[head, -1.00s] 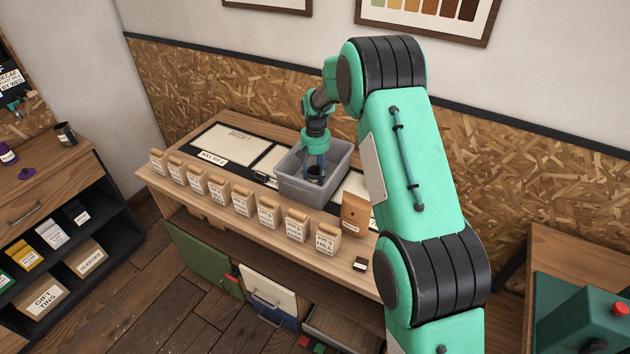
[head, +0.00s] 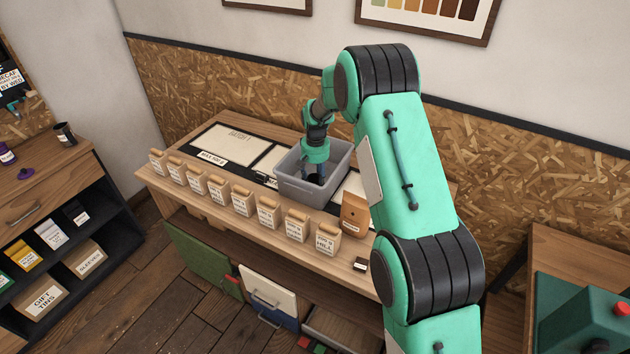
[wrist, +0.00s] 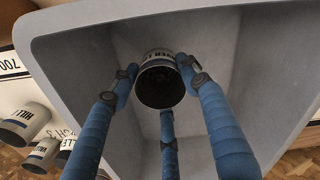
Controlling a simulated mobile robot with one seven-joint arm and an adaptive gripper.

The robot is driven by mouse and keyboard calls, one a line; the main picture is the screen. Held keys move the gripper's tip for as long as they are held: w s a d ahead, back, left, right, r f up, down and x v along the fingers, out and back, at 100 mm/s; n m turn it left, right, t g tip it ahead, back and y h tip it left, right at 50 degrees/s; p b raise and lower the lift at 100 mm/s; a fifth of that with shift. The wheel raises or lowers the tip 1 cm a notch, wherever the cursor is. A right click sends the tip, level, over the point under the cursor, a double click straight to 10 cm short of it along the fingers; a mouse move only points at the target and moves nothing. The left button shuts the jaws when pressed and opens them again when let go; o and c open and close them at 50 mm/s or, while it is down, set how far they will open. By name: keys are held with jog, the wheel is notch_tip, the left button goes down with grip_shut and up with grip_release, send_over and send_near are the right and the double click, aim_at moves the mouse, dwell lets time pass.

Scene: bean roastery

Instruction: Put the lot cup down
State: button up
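The lot cup (wrist: 160,84) is in the wrist view, a small cylinder with a dark open mouth facing the camera and a pale label with dark lettering, only partly readable. My gripper (wrist: 161,78) has three blue fingers around it, two with their tips against its sides and one below it in the picture. The cup is inside a grey bin (wrist: 268,70); I cannot tell whether it touches the floor. In the head view my gripper (head: 317,180) reaches down into the grey bin (head: 335,191) on the bench, and hides most of the cup.
Several labelled bags (head: 242,201) stand along the bench's front edge, close to the bin. A pale board (head: 237,143) lies to the left. Bin walls surround my fingers.

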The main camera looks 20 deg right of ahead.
jog(key=o, duration=0.4)
jog(key=shift+o, duration=0.2)
jog(key=shift+r, duration=0.1)
notch_tip(320, 180, up, 12)
jog(key=p, duration=0.2)
dwell(0.7)
